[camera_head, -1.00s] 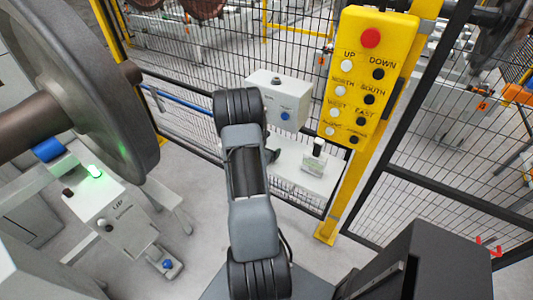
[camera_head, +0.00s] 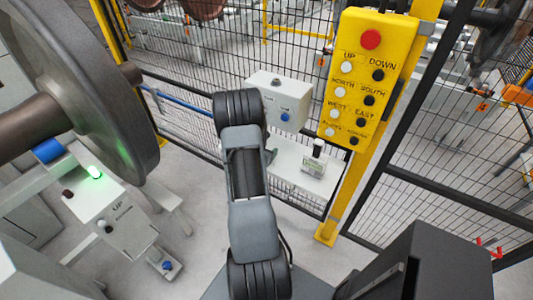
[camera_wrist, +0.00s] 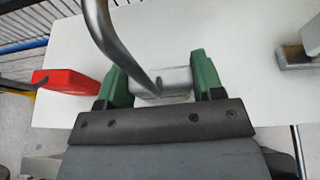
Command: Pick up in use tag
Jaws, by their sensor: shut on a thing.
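In the wrist view my gripper (camera_wrist: 163,78) has its two green fingers shut on a pale grey block with a curved metal rod, which looks like the in use tag (camera_wrist: 174,82). No lettering on it can be read. The block is low over or on a white shelf top (camera_wrist: 225,45); I cannot tell whether it touches. The rod rises toward the top of the view. The white shelf also shows there (camera_head: 290,160).
In the wrist view a red object (camera_wrist: 65,82) lies left of the fingers and a metal part (camera_wrist: 296,52) stands at the right. In the head view a grey box with a blue button (camera_head: 278,100), a yellow button panel (camera_head: 350,100) and mesh fencing stand around the shelf.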

